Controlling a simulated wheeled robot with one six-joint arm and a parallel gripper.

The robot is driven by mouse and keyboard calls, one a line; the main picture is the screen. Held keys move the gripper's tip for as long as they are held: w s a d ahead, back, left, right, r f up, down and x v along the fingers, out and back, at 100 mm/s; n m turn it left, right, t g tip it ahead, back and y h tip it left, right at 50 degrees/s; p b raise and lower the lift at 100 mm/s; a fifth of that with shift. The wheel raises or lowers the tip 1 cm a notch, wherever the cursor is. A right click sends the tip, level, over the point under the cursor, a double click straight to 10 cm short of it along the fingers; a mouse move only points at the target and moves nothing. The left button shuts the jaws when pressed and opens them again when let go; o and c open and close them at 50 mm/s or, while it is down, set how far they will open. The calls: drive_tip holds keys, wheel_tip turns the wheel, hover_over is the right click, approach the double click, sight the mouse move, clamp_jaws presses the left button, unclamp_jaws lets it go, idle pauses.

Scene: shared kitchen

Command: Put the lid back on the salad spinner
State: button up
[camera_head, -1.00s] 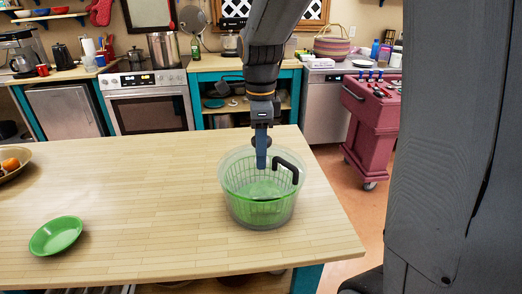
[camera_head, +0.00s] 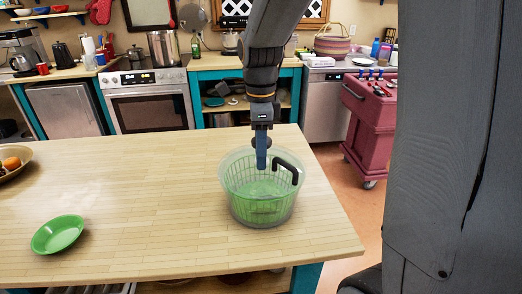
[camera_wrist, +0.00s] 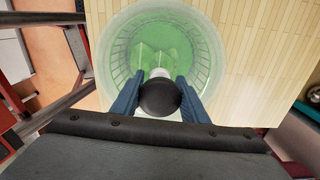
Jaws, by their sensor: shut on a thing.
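The salad spinner (camera_head: 250,208) is a clear bowl with a green slatted basket, upright near the table's right end. My gripper (camera_head: 262,165) is over its middle, pointing down. In the wrist view, the two blue fingers (camera_wrist: 158,98) flank a dark round knob (camera_wrist: 160,99), with a pale stem beyond it. The spinner's round rim (camera_wrist: 105,50) lies beneath. A black curved handle (camera_head: 290,166) shows at the spinner's right side. I cannot make out a separate lid edge, so I cannot tell whether the clear lid is seated or raised.
A green bowl (camera_head: 58,234) stands at the table's left front, and a fruit bowl (camera_head: 12,172) at the left edge. The wooden table (camera_head: 140,190) between them and the spinner is clear. A red cart (camera_head: 368,125) stands behind on the right.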

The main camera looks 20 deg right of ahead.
drive_tip(key=shift+f, duration=0.4)
drive_tip(key=o, duration=0.9)
drive_tip(key=shift+r, duration=0.1)
drive_tip(key=shift+r+p, duration=4.6)
drive_tip(key=shift+r, duration=0.85)
